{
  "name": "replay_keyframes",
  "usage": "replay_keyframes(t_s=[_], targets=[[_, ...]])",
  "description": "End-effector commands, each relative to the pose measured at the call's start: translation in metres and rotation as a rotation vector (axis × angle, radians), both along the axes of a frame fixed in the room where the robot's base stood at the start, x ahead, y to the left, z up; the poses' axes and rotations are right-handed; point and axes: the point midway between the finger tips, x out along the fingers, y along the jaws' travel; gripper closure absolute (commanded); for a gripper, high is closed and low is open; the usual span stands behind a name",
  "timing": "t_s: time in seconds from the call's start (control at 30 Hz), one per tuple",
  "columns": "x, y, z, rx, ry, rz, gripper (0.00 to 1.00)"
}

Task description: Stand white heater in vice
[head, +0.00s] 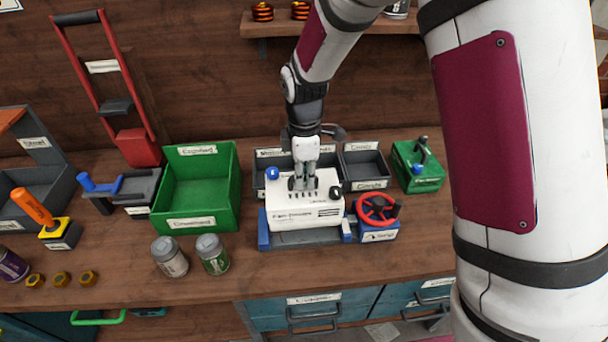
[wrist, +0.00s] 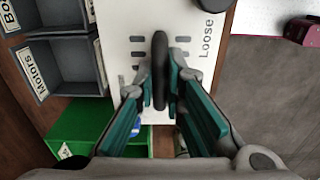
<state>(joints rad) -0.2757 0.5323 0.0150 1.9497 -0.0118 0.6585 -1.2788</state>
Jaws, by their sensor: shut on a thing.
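The white heater (head: 305,212) is a white box with a dark knob on its right and a blue knob at its upper left. My gripper (head: 303,184) is above it, shut on its dark top handle; the wrist view shows the fingers (wrist: 160,95) on either side of this handle, with the white slotted face (wrist: 130,30) behind. The vice (head: 305,237) has a grey bed, blue jaws and a red handwheel (head: 376,208) on the right. The heater appears upright over the vice bed, between the blue ends. I cannot tell whether it touches the bed.
Grey bins (head: 366,166) stand right behind the vice. A green crate (head: 198,185) is to the left, with two jars (head: 212,254) in front of it. A small green box (head: 418,165) is at the right. The bench in front of the vice is clear.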

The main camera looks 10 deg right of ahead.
Motion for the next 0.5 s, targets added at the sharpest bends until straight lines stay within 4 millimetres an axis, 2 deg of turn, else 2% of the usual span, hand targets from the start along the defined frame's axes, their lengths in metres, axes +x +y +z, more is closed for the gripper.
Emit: replay_keyframes(t_s=[0.5], targets=[[0.001, -0.002, -0.016, 0.001, -0.002, 0.001, 1.00]])
